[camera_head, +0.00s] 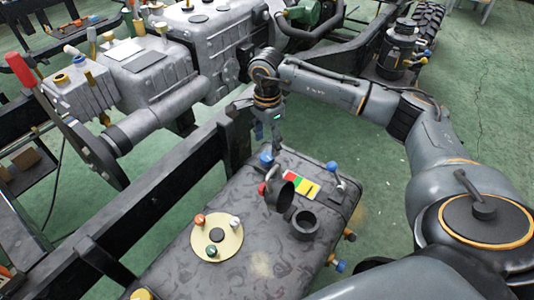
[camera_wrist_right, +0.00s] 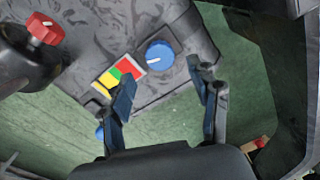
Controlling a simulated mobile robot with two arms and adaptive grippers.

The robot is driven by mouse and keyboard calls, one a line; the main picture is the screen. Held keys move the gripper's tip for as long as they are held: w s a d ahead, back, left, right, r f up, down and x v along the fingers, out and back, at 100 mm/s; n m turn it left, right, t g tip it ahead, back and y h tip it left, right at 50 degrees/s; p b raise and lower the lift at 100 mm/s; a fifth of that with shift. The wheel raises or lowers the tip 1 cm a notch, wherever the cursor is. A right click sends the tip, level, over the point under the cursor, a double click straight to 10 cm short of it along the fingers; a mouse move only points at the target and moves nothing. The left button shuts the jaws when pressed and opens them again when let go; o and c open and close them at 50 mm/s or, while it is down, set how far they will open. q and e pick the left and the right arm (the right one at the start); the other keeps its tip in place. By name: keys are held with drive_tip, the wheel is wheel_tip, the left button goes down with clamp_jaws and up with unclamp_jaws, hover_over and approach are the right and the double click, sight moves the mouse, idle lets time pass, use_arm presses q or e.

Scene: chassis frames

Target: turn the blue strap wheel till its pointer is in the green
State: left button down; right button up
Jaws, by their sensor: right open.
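The blue strap wheel (camera_head: 267,160) sits at the far edge of the dark tank. In the right wrist view the blue wheel (camera_wrist_right: 160,54) has a short white pointer mark directed left, toward the colour plate. The plate (camera_wrist_right: 119,75) has red, green and yellow bands; it also shows in the head view (camera_head: 301,185). I cannot tell exactly which band the pointer meets. My right gripper (camera_head: 268,132) points down above the wheel, apart from it. Its two fingers (camera_wrist_right: 163,80) are spread and empty, with the wheel beyond them. My left gripper is out of view.
On the tank (camera_head: 240,268) are a black filler neck (camera_head: 304,224), a red knob (camera_wrist_right: 45,30), a cream disc (camera_head: 217,243) with small knobs and another blue knob (camera_head: 332,166). A black frame rail (camera_head: 165,190) runs alongside. Green floor lies open at right.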

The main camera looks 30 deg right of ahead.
sight(267, 156)
wheel_tip(267, 156, down, 5)
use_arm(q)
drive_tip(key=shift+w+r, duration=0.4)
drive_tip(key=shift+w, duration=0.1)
use_arm(e)
drive_tip(key=c, duration=1.2)
drive_tip(key=shift+o, duration=0.2)
